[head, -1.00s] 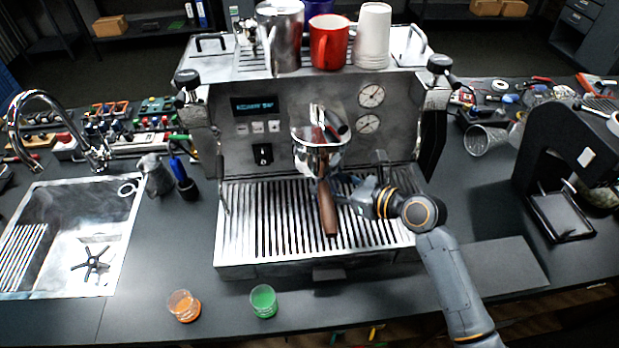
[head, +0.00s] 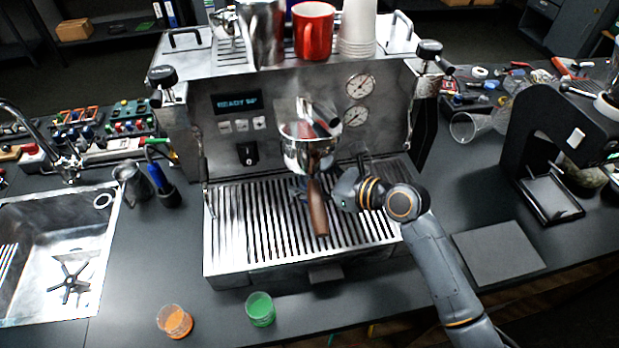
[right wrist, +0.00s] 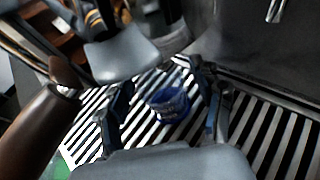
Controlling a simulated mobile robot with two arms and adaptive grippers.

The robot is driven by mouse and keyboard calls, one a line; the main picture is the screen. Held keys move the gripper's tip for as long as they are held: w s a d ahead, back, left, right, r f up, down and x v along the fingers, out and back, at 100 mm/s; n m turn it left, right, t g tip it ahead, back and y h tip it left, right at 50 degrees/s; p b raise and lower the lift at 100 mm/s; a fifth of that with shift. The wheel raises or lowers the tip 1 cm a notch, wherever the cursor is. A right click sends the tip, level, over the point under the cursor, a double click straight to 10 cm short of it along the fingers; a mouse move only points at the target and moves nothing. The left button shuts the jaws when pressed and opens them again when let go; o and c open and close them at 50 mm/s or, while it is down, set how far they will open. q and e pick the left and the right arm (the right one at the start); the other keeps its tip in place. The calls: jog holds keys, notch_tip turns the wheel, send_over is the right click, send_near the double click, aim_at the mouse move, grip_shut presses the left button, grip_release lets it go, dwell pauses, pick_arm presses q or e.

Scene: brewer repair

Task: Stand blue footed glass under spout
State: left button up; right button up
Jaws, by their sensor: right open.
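The blue footed glass (right wrist: 170,104) stands on the slatted drip tray in the right wrist view, between the two fingers of my right gripper (right wrist: 165,115). The fingers are apart, with tray showing on both sides of the glass. In the head view my right gripper (head: 328,187) reaches in from the right, low over the drip tray (head: 245,235), beside the portafilter (head: 316,205) and its brown handle. The glass is largely hidden there, and its exact place under the spout cannot be told. My left gripper is not in view.
The espresso machine (head: 230,90) fills the middle, with a red mug (head: 313,32) and white cups on top. A green cup (head: 260,308) and an orange cup (head: 174,321) stand at the counter's front. A sink (head: 40,240) is left; a grinder (head: 540,130) is right.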

jog(key=shift+d+r, duration=0.1)
jog(key=shift+r, duration=0.05)
jog(key=b+v, duration=0.1)
jog(key=v, duration=1.1)
jog(key=shift+b, duration=0.35)
